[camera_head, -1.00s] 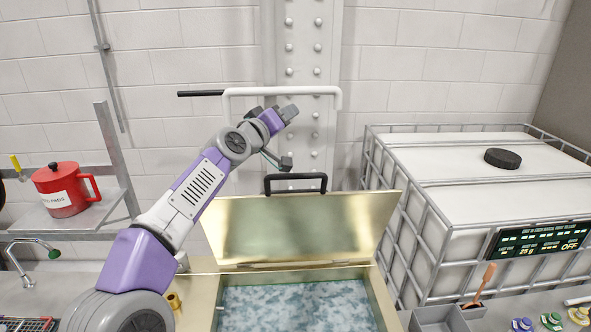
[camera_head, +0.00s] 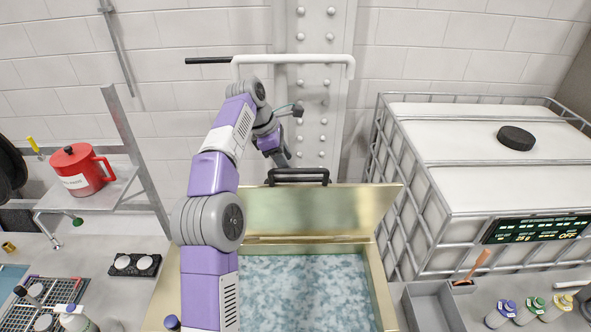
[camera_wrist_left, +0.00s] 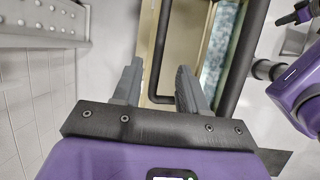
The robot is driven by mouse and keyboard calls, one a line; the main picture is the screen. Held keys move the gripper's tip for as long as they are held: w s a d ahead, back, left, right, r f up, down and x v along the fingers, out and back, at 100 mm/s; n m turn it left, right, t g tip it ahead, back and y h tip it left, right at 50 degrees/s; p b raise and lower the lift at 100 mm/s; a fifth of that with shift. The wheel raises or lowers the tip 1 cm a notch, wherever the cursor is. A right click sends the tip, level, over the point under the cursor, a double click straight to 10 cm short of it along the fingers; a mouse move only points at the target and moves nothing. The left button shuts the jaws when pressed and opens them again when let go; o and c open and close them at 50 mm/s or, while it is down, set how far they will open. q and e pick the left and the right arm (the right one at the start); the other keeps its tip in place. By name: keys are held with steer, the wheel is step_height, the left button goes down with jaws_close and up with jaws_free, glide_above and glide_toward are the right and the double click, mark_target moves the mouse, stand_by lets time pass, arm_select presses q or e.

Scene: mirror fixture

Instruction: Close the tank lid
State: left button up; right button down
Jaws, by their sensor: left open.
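The tank lid (camera_head: 315,211) is a brass-coloured panel, standing raised and tilted at the back of the open tank (camera_head: 376,290). Bluish rippling water shows inside. A black bar handle (camera_head: 298,171) sits at the lid's top edge; it also shows in the left wrist view (camera_wrist_left: 158,48). My left gripper (camera_head: 284,165) is open, just above and behind the handle's left part. In the left wrist view my left gripper (camera_wrist_left: 158,85) has part of the handle showing between its fingers, which do not close on it. Whether they touch it I cannot tell.
A white pipe (camera_head: 300,59) with a dark end runs behind my arm. A caged white container (camera_head: 440,180) stands right of the tank. A red jug (camera_head: 80,172) sits on a shelf at left. Bottles (camera_head: 530,310) and a grey bin (camera_head: 432,308) are at front right.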

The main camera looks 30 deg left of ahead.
mark_target(294, 179)
arm_select(q)
steer(key=x, duration=0.6)
steer(key=shift+w+d+f, duration=0.15)
steer(key=shift+f, duration=0.15)
jaws_close()
